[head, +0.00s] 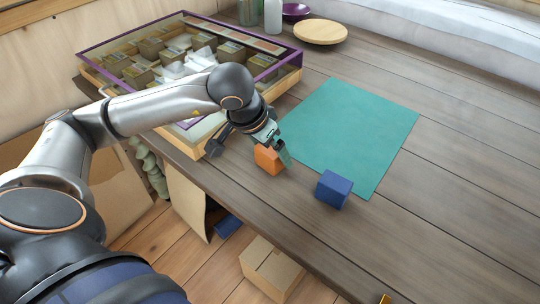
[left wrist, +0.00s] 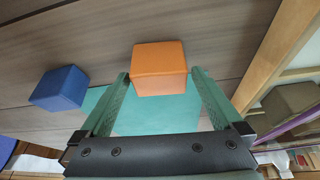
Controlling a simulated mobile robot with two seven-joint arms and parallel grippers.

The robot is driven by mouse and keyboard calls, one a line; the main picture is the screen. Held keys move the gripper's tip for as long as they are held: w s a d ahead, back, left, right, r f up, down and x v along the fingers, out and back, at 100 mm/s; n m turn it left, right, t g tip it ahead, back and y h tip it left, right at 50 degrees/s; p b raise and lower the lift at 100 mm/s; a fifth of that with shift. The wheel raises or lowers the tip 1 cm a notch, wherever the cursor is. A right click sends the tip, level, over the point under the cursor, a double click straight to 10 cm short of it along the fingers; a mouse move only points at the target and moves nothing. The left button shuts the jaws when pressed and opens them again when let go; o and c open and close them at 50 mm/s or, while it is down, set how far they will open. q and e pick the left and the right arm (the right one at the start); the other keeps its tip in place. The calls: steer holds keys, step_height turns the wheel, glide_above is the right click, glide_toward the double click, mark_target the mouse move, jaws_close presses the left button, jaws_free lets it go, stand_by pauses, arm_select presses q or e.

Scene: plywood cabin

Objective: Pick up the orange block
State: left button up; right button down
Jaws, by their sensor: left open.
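The orange block (head: 268,160) sits on the wooden table near its front edge, beside the left corner of a teal mat. My left gripper (head: 278,150) is directly above and around it, and hides part of its top in the head view. In the left wrist view the orange block (left wrist: 159,70) shows between the tips of the two open green fingers (left wrist: 160,88). I cannot tell whether either finger touches it. My right gripper is not clearly in view.
A blue block (head: 333,189) stands to the right, at the mat's (head: 350,125) near edge. A purple-rimmed display case (head: 290,62) with small compartments stands behind my left arm. A round wooden board (head: 320,31) lies at the back. The table's right side is clear.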

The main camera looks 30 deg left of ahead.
arm_select(q)
steer(key=c, duration=1.3)
steer(key=shift+r, duration=0.1)
